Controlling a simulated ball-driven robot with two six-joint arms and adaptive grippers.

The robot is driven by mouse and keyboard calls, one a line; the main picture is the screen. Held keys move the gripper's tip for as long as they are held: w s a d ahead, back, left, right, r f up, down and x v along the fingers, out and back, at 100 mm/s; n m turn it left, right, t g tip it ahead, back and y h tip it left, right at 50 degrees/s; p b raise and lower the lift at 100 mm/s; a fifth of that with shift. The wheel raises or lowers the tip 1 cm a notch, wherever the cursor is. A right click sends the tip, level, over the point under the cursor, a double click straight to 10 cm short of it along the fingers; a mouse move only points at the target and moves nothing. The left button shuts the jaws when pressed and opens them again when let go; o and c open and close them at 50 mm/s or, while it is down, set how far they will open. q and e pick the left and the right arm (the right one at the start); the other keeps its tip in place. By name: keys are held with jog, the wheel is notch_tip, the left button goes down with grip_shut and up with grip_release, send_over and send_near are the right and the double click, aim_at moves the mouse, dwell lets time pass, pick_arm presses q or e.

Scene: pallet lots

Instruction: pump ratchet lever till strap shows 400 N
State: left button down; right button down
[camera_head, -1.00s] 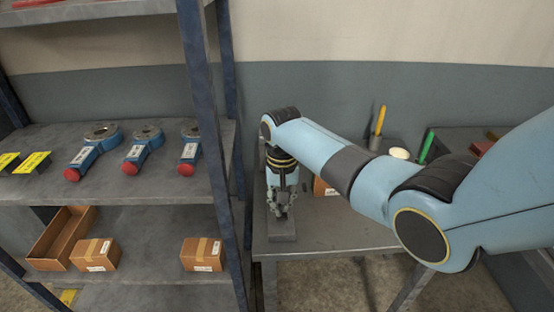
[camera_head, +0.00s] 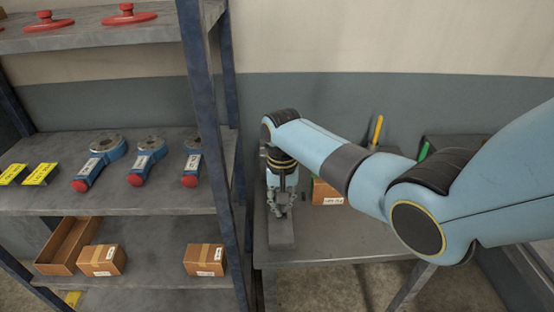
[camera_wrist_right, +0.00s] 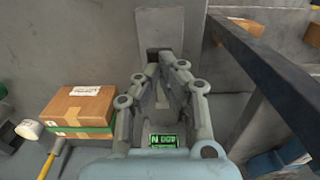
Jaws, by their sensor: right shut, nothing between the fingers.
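My right gripper (camera_head: 278,208) is shut and empty, pointing down over the workbench at the grey block-like fixture (camera_head: 281,236). In the right wrist view the gripper (camera_wrist_right: 165,66) shows from above, with the grey fixture (camera_wrist_right: 158,18) around and beyond its fingertips. A small green readout (camera_wrist_right: 163,142) shows between the finger bases; it starts with N, but its digits are too small to read surely. I cannot make out the lever or the strap as separate parts, nor whether the fingers touch the fixture. My left gripper is not in view.
A shelf rack (camera_head: 207,130) stands close on the left, its post near my right gripper. It holds blue tools with red knobs (camera_head: 98,160) and cardboard boxes (camera_head: 102,260). A box (camera_wrist_right: 80,108) and a yellow-handled tool (camera_wrist_right: 52,155) lie near the gripper on the bench.

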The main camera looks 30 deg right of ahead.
notch_tip(320, 180, up, 2)
jog(key=shift+r+p, duration=0.2)
jog(key=shift+p, duration=0.7)
notch_tip(320, 180, up, 2)
jog(key=shift+w+d+r+p, duration=0.1)
jog(key=shift+w+r+p, duration=0.1)
jog(key=shift+p, duration=0.3)
jog(key=shift+r, duration=1)
jog(key=shift+d, duration=0.1)
